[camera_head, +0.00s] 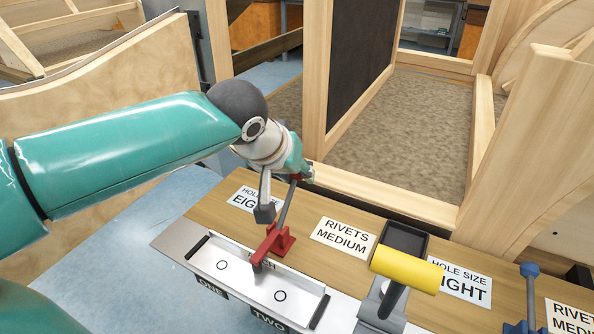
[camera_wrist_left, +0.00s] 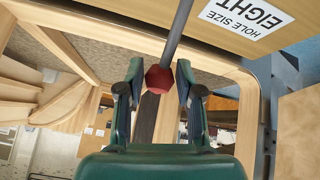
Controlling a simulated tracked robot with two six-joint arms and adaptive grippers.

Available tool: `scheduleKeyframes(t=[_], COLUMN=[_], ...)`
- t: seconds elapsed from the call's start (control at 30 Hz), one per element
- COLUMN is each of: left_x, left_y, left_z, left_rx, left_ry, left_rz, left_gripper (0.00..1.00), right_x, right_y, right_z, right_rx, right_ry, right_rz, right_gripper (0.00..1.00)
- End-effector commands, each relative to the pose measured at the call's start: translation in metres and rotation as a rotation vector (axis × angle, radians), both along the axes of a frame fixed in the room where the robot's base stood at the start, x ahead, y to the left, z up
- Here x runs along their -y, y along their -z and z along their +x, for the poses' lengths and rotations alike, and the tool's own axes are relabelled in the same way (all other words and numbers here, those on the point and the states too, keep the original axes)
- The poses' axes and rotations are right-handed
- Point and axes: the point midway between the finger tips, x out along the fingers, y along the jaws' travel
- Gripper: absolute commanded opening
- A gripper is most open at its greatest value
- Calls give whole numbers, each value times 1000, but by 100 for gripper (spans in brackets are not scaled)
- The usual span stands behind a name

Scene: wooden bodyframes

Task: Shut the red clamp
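The red clamp (camera_head: 273,242) stands at the back edge of a pale plate (camera_head: 238,258) on the wooden board. Its grey lever rises steeply, leaning slightly right, toward my left gripper (camera_head: 298,178). In the left wrist view, the lever's red knob (camera_wrist_left: 159,79) sits between the two fingers of my left gripper (camera_wrist_left: 160,82). The fingers flank the knob closely, with what look like narrow gaps on both sides, so I see them as open around it. In the head view my gripper partly hides the lever's top end. My right gripper is in neither view.
Labels (camera_head: 342,236) lie on the board (camera_head: 310,208). Right of the plate are a yellow cylinder (camera_head: 408,270) over a dark tray and a blue-knobbed tool (camera_head: 530,290). Wooden frames (camera_head: 318,80) stand behind. The blue floor (camera_head: 110,270) left of the board is clear.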

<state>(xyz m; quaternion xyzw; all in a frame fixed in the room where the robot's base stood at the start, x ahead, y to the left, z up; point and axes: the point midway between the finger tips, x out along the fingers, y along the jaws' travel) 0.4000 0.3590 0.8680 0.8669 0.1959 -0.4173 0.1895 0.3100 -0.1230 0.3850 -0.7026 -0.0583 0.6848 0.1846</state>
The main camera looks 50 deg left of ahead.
Motion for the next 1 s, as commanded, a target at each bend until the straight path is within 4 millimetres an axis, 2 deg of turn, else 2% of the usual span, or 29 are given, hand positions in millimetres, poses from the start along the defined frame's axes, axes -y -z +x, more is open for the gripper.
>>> scheduleKeyframes(t=[0.03, 0.1, 0.53, 0.67, 1.0], left_x=[0, 0, 1, 4, 17], left_y=[1, 1, -7, -21, -74], left_z=[0, 0, -2, -12, -51], left_rx=[-2, 0, 7, 11, 10], left_ry=[1, 1, 2, 3, 5], left_rz=[0, 1, 3, 3, 1], left_gripper=[45, 57, 57, 57, 57], right_x=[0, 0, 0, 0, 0], right_y=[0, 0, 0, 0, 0], right_z=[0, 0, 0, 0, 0], right_rx=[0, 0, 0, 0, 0], right_ry=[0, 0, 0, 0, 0], right_rz=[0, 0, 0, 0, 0], right_gripper=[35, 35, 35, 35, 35])
